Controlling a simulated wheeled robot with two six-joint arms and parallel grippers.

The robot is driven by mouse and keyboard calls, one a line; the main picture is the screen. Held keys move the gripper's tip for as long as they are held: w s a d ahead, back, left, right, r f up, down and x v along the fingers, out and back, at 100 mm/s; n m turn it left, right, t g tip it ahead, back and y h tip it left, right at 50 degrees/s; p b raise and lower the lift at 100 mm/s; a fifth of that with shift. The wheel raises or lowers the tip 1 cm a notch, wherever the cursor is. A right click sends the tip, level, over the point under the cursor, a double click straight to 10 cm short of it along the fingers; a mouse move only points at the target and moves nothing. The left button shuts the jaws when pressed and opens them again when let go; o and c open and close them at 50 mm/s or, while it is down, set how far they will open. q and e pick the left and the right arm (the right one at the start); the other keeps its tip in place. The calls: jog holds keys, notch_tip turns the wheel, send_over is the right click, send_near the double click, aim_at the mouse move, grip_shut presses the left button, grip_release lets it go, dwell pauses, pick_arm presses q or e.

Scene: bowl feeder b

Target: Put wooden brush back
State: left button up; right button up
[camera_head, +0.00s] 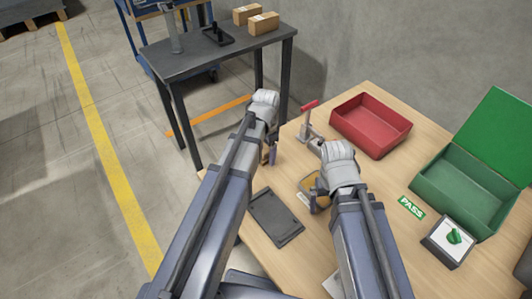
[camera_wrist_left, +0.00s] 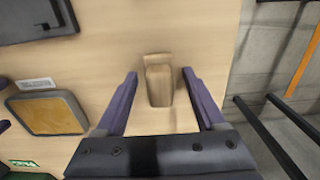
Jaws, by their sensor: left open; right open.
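A blurred wooden block, which looks like the wooden brush (camera_wrist_left: 159,84), lies on the light wood tabletop in the left wrist view. My left gripper (camera_wrist_left: 160,76) is open, with a finger on each side of it and a gap visible. In the head view my left gripper (camera_head: 269,156) points down over the left edge of the table, and its arm largely hides the brush. My right gripper (camera_head: 318,203) is open beside a tan pad in a grey frame (camera_head: 307,183); its fingers are partly hidden by its own wrist.
A dark flat tray (camera_head: 275,217) lies between my arms. A red-handled clamp (camera_head: 308,120) stands behind the grippers. A red bin (camera_head: 371,125), an open green box (camera_head: 464,190), a PASS label (camera_head: 411,207) and a white-topped button box (camera_head: 448,242) are to the right.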

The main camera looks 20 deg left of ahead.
aim_at(266, 150)
pick_arm(q)
jog(key=shift+r, duration=0.1)
notch_tip(266, 150, up, 12)
jog(key=p, duration=1.2)
pick_arm(e)
notch_tip(266, 150, up, 12)
jog(key=shift+r, duration=0.15)
pick_arm(q)
jog(key=shift+c, duration=0.3)
